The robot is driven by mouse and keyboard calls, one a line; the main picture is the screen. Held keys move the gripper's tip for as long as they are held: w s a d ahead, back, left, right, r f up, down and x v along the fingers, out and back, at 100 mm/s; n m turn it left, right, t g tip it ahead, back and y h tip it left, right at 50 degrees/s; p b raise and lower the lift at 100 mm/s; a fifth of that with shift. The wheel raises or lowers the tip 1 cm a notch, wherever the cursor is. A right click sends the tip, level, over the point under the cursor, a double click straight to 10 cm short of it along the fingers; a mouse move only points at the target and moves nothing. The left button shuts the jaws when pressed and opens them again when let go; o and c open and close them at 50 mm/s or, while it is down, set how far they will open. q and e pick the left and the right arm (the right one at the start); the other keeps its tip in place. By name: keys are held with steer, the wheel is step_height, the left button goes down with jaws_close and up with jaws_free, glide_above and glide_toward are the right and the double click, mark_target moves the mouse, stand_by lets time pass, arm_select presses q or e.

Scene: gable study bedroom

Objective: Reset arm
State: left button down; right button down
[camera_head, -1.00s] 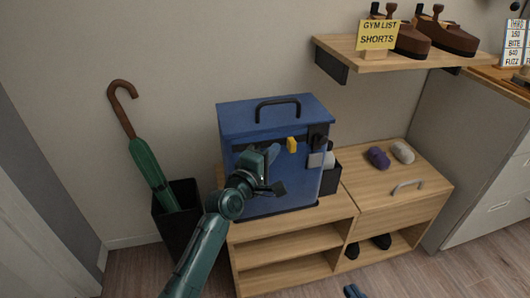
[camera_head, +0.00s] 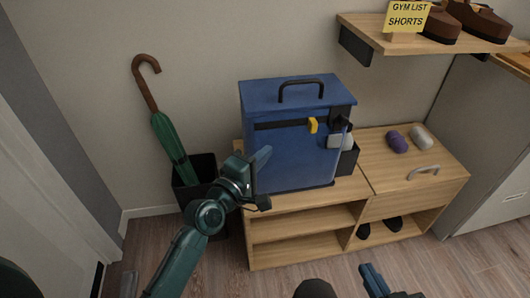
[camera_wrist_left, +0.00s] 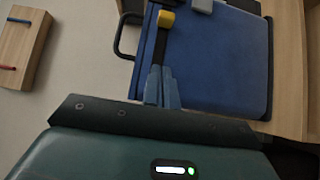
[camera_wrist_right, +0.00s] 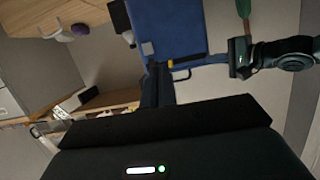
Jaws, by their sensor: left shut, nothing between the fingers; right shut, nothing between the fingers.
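My left gripper (camera_head: 262,160) is shut and empty, in front of the left part of a blue box (camera_head: 300,155). Its closed blue fingers (camera_wrist_left: 163,88) also show in the left wrist view against the box. I cannot tell whether they touch it. My right gripper (camera_head: 374,280) is shut and empty at the bottom of the head view, low in front of the bench. Its dark closed fingers (camera_wrist_right: 157,85) show in the right wrist view. The box has a black top handle (camera_head: 301,86), a dark strap and a yellow buckle (camera_head: 313,125).
The box stands on a wooden bench (camera_head: 300,222) with open shelves. Purple (camera_head: 397,141) and grey (camera_head: 422,137) rolled items lie at its right. A green umbrella (camera_head: 168,145) leans in a black bin (camera_head: 188,190) at left. A wall shelf (camera_head: 420,45) hangs upper right. Floor in front is clear.

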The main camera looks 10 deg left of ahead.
steer(key=shift+a, duration=0.1)
